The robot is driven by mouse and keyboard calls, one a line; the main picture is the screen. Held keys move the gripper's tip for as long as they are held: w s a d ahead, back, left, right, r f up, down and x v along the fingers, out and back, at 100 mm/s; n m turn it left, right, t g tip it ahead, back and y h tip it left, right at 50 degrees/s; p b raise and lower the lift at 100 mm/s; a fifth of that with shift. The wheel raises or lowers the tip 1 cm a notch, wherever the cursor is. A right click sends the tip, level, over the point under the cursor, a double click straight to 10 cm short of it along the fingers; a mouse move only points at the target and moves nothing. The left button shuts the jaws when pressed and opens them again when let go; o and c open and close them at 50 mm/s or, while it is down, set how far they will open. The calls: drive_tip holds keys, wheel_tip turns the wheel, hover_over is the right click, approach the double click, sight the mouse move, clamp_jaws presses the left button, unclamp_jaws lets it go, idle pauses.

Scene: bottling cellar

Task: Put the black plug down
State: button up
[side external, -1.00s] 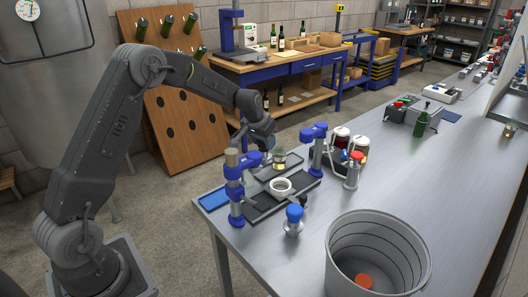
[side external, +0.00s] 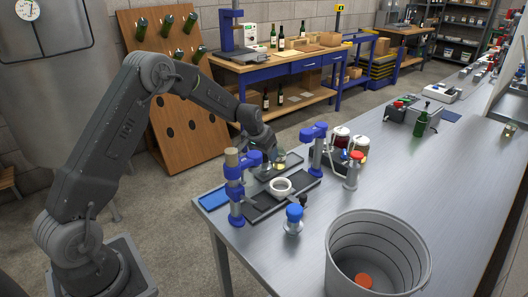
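I cannot make out a black plug in or under the gripper. A small dark knob-like piece (side external: 303,200) shows near the blue-topped fitting; I cannot tell whether it is the plug.
Two stands with blue clamps, left (side external: 235,190) and right (side external: 316,150), flank a dark plate (side external: 262,211) carrying a white ring (side external: 280,186). A blue-topped fitting (side external: 294,217) and a large grey bucket (side external: 345,250) stand in front. The bench's right-hand middle is clear.

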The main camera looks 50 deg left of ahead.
drive_tip(key=shift+o, duration=0.2)
drive_tip(key=shift+r, duration=0.2)
drive_tip(key=s+d+r, duration=0.4)
drive_tip(key=s+r, duration=0.2)
drive_tip(key=r, duration=0.3)
drive_tip(key=s+d+r, duration=0.4)
drive_tip(key=s+r, duration=0.2)
drive_tip(key=r, duration=0.3)
drive_tip(key=s+d+m, duration=0.1)
drive_tip(key=s+d, duration=0.2)
drive_tip(key=s, duration=0.4)
drive_tip(key=s+d+r, duration=0.1)
drive_tip(key=s+d, duration=0.3)
drive_tip(key=s, duration=0.4)
drive_tip(key=s+d+r+m+t+h, duration=0.1)
drive_tip(key=s+d, duration=0.2)
drive_tip(key=s, duration=0.5)
drive_tip(key=shift+s+d+m, duration=0.15)
drive_tip(key=shift+d+m, duration=0.05)
drive_tip(key=shift+m, duration=0.1)
